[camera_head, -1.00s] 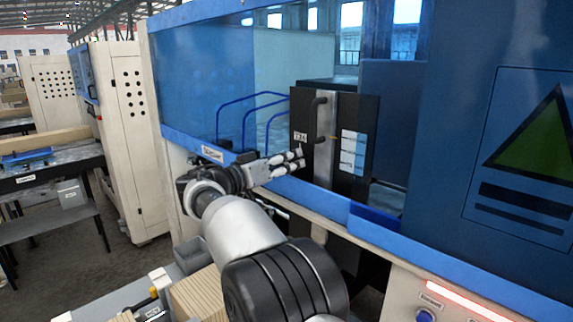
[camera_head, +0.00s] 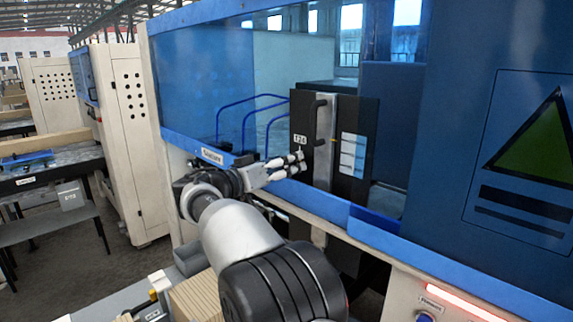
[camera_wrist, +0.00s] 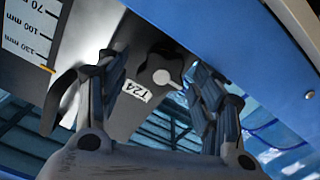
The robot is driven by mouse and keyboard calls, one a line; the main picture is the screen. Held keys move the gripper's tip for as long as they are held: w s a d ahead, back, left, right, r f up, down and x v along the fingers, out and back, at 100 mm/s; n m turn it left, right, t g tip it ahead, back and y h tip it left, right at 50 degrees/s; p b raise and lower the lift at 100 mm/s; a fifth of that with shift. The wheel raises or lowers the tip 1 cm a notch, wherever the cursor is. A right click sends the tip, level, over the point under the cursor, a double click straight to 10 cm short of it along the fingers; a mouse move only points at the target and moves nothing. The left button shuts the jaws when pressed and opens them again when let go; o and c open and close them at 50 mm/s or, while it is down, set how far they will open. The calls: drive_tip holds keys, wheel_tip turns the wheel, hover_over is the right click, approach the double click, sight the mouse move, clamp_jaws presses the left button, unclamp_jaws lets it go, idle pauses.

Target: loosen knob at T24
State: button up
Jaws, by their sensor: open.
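A black lobed knob (camera_wrist: 163,70) sits beside the white T24 label (camera_wrist: 135,91) on a dark plate in the wrist view. The same label (camera_head: 300,140) shows on the black panel in the head view, where I cannot make out the knob. My gripper (camera_head: 301,162) is in front of the panel, just below the label. In the wrist view my gripper (camera_wrist: 155,72) is open, with one finger on either side of the knob. I see no clear contact.
A millimetre scale (camera_wrist: 33,30) with an orange pointer lies left in the wrist view. A vertical metal strip with a black handle (camera_head: 319,118) stands right of the label. The blue machine frame (camera_head: 330,203) runs below, and blue bent rods (camera_head: 250,110) stand left.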

drive_tip(key=v, duration=1.1)
drive_tip(key=shift+s+a, duration=0.15)
drive_tip(key=shift+r, duration=0.1)
drive_tip(key=shift+c, duration=0.2)
